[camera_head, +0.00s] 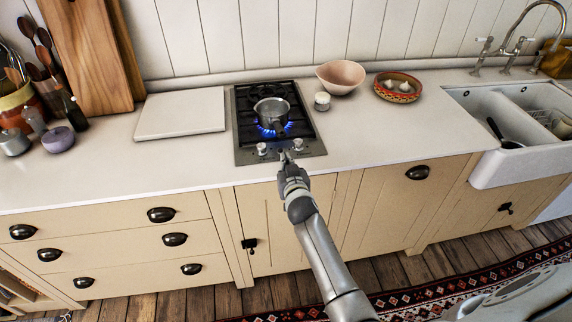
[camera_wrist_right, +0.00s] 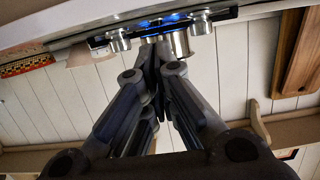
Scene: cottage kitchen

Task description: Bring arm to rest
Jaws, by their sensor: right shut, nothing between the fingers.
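My right arm reaches in from the lower right in the head view. Its gripper (camera_head: 286,158) is shut and empty at the front edge of the hob (camera_head: 243,158), by the control knobs. In the right wrist view the closed fingertips (camera_wrist_right: 157,50) point toward the knobs (camera_wrist_right: 118,42), with a blue flame behind. I cannot tell whether the fingers touch a knob. A small metal saucepan (camera_head: 271,108) sits on the hob over a lit blue flame (camera_head: 265,131). My left gripper is not in view.
A pink bowl (camera_head: 341,76), a small white pot (camera_head: 322,101) and a patterned dish (camera_head: 398,88) stand right of the hob. A white board (camera_head: 181,113) lies to its left. The sink (camera_head: 500,160) is far right. The counter's front strip (camera_head: 120,178) is clear.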

